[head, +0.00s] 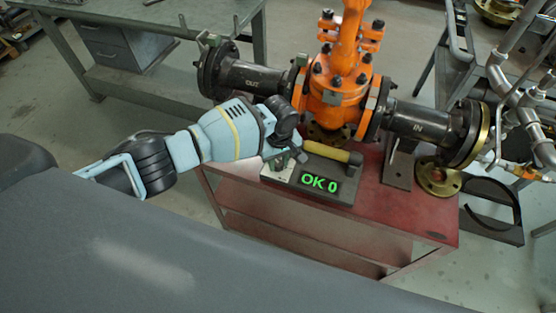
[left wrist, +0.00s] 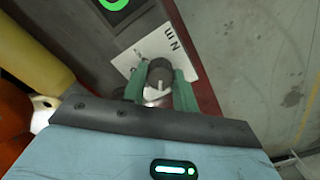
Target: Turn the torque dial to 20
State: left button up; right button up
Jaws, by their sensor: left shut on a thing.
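The torque dial (left wrist: 159,72) is a dark round knob with a light pointer mark, on a white plate (left wrist: 186,55) lettered "N m". My left gripper (left wrist: 160,84) has its green fingers on both sides of the dial and is shut on it. The head view shows the same left gripper (head: 284,160) over the left end of the dark tester box (head: 345,194). There the dial is hidden by the gripper. The green display (head: 319,185) reads "OK 0". The scale numbers on the plate cannot be read. My right gripper is not in view.
A yellow-handled tool (head: 333,152) lies along the back of the tester box. Behind it stands the orange gate valve (head: 338,95) with black flanged pipes marked OUT and IN.

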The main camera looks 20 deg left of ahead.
pick_arm(q)
jog(key=m+p, duration=0.1)
jog(key=m, duration=0.1)
jog(key=shift+r+m, duration=0.1)
jog(key=shift+m, duration=0.2)
jog(key=m, duration=0.5)
jog(key=shift+m+p, duration=0.3)
jog(key=shift+p, duration=0.1)
jog(key=m, duration=0.7)
jog(key=shift+m+p, duration=0.3)
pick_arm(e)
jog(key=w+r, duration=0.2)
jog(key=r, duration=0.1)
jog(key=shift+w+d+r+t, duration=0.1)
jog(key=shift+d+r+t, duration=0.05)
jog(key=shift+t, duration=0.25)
pick_arm(q)
jog(key=o, duration=1)
jog(key=shift+c, duration=0.2)
